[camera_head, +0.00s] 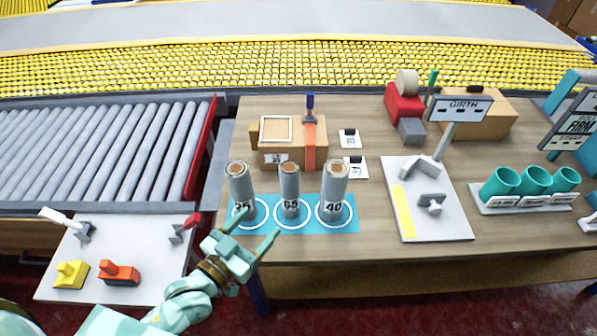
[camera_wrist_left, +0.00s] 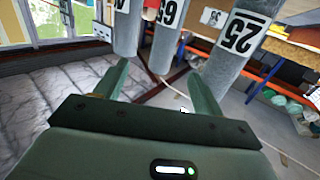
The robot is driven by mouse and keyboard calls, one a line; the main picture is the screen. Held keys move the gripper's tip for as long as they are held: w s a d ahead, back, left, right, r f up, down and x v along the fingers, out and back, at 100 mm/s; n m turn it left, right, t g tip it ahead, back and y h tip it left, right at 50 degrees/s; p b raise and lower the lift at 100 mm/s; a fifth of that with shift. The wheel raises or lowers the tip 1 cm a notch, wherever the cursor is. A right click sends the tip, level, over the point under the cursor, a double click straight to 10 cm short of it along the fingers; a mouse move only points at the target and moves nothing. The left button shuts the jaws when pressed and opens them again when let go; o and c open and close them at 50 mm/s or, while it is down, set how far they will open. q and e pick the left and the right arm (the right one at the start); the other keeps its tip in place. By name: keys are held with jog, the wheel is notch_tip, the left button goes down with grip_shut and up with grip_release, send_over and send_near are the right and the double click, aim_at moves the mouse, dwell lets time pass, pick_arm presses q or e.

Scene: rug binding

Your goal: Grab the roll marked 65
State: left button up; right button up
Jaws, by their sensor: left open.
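Three grey rolls stand upright in a row on a blue mat (camera_head: 353,224) with white rings. The roll marked 65 (camera_head: 290,184) is in the middle. The roll marked 25 (camera_head: 240,185) is on its left and the roll marked 40 (camera_head: 334,183) on its right. My left gripper (camera_head: 252,228) is open and empty, in front of the rolls near the table's front edge. In the left wrist view the roll marked 65 (camera_wrist_left: 165,45) appears beyond the open fingers (camera_wrist_left: 160,85), with the roll marked 25 (camera_wrist_left: 235,50) to its right. My right gripper is not in view.
Behind the rolls is a cardboard box (camera_head: 277,137) with an orange strap. A white board (camera_head: 436,212) with a GIRTH sign (camera_head: 463,106) and teal tubes (camera_head: 535,180) stand to the right. A white tray (camera_head: 110,275) with tools is at the left.

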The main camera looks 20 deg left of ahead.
aim_at(287, 188)
pick_arm(q)
jog(key=x, duration=0.3)
jog(key=b+x, duration=0.1)
jog(key=x, duration=0.3)
jog(key=r+x, duration=0.1)
jog(key=x, duration=0.2)
jog(key=shift+w, duration=0.45)
jog(key=x, duration=0.1)
jog(key=b+x, duration=0.1)
jog(key=x, duration=0.2)
jog(key=shift+w+a, duration=0.2)
jog(key=shift+w, duration=0.2)
jog(key=shift+w+d+r+b, duration=0.1)
jog(key=shift+w+d+b, duration=0.05)
jog(key=shift+w+b, duration=0.2)
jog(key=c, duration=1.1)
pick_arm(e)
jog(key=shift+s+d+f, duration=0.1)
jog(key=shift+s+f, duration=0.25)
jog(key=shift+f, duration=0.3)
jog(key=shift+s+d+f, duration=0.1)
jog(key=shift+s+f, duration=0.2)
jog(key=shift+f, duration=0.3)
